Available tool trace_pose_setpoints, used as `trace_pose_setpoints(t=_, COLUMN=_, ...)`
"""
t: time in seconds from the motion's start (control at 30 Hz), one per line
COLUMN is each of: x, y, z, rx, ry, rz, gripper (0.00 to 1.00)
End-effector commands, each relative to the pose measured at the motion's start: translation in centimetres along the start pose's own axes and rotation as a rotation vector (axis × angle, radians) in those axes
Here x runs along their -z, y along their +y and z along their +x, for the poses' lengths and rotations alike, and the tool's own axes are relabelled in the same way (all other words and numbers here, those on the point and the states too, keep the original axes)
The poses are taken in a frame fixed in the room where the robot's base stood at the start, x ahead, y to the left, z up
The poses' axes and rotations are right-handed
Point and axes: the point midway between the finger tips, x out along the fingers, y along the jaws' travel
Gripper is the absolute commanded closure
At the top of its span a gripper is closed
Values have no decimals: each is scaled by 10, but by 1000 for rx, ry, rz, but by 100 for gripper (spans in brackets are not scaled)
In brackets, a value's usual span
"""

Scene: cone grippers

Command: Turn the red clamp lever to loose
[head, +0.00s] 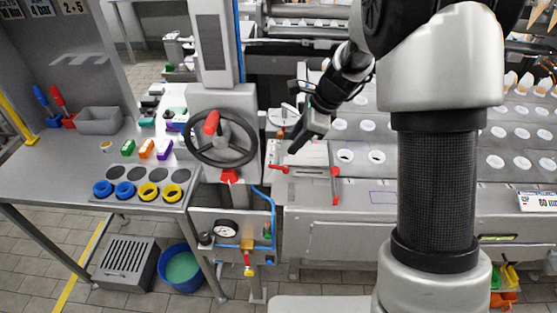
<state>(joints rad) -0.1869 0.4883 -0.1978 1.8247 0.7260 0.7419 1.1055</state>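A large black handwheel (250,153) with an upright red handle (211,122) stands left of centre in the head view. A small red lever-like part (230,176) sits on the grey column just below the wheel. On the machine to the right, a red part (278,168) and a longer red bar (335,185) lie at the plate (308,160). I cannot tell for certain which of these is the clamp lever. My gripper (293,150) points down and left above the plate, right of the handwheel. It looks apart from the red parts. Its finger gap is too small to see.
A grey bench on the left holds blue and yellow rings (148,192), coloured blocks (146,148) and a grey bin (99,121). A gauge panel (232,234) hangs below the wheel. The conveyor with white-rimmed holes (495,162) fills the right.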

Motion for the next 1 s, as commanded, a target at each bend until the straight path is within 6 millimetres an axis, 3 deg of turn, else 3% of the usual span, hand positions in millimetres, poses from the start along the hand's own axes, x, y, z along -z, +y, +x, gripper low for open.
trace_pose_setpoints(t=0.3, x=0, y=2, z=73, rx=-5, ry=1, rz=-1, gripper=71)
trace_pose_setpoints(t=0.5, x=0, y=1, z=108, rx=-3, ry=0, rz=-2, gripper=71)
trace_pose_setpoints(t=0.7, x=0, y=1, z=125, rx=-1, ry=0, rz=-3, gripper=71)
trace_pose_setpoints(t=1.0, x=0, y=1, z=128, rx=-1, ry=0, rz=-3, gripper=71)
